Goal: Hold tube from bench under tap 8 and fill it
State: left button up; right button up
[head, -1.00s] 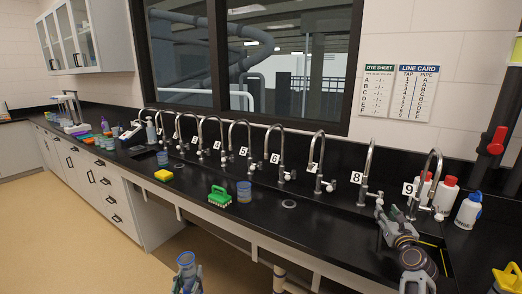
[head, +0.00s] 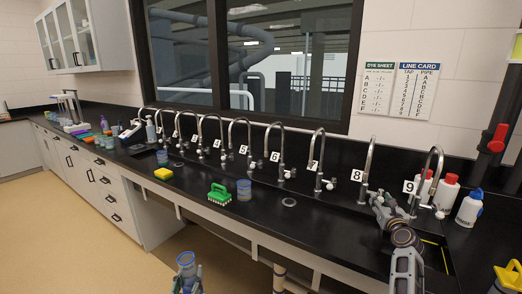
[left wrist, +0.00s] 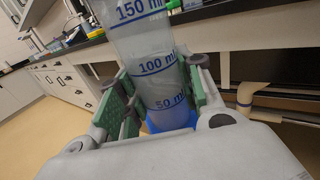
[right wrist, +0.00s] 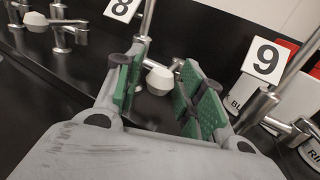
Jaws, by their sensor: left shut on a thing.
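My left gripper (head: 186,284) is shut on a clear tube (head: 186,260), in front of the bench at the bottom of the head view. In the left wrist view the tube (left wrist: 155,60) has blue ml marks and a blue base between the fingers. Tap 8 (head: 368,165) is a tall curved metal tap beside its number plate. My right gripper (head: 377,198) is at tap 8's valve. In the right wrist view its green-padded fingers are open, with the white valve knob (right wrist: 160,80) between and beyond them; contact cannot be told. The head view hides this knob behind the gripper.
Tap 9 (head: 435,165) stands close to the right of my right gripper, with white bottles (head: 468,208) behind it. Tap 7 (head: 320,150) is to the left. A green brush (head: 219,195) and a cup (head: 244,190) sit on the black bench; its middle front is mostly clear.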

aim_at(185, 254)
dwell(0.3)
jog(key=shift+s+a, duration=0.2)
jog(key=shift+s, duration=0.95)
jog(key=shift+s+a, duration=0.15)
jog(key=shift+s, duration=1.05)
jog(key=shift+s+a, duration=0.2)
jog(key=shift+s, duration=0.95)
pick_arm(q)
jog(key=shift+r, duration=0.2)
pick_arm(e)
jog(key=shift+r, duration=0.15)
